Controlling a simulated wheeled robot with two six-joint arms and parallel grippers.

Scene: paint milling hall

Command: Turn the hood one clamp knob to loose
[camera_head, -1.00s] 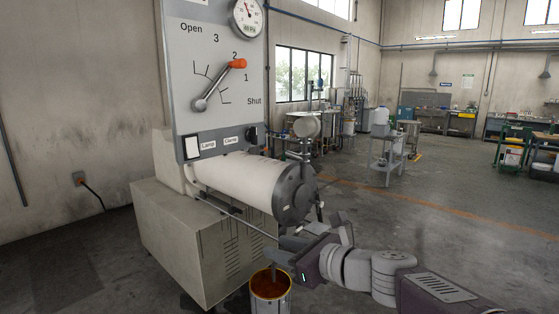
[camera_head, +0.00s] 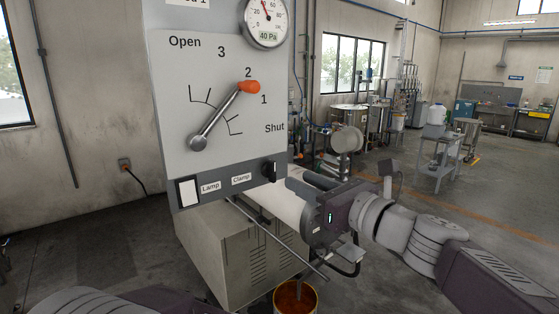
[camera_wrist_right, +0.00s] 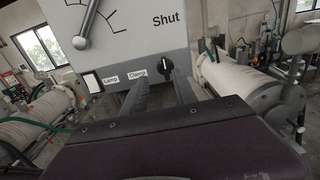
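The clamp knob (camera_head: 270,172) is a small black knob at the lower right of the grey hood panel (camera_head: 178,100), right of the "Clamp" label. It also shows in the right wrist view (camera_wrist_right: 167,65), with a pale mark near its top. My right gripper (camera_head: 289,176) is just right of the knob in the head view, its fingers pointing at the panel. In the right wrist view the two fingers (camera_wrist_right: 160,84) are apart, with nothing between them, and the knob is ahead of the gap, not touched. My left gripper is not in view; only part of my left arm shows at bottom left.
A lever with an orange grip (camera_head: 249,87) points near 2 on the panel. A white lamp switch (camera_head: 188,192) sits left of the knob. A pale cylinder (camera_head: 280,205) and a thin rod lie below. An open can of orange-brown paint (camera_head: 296,298) stands on the floor.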

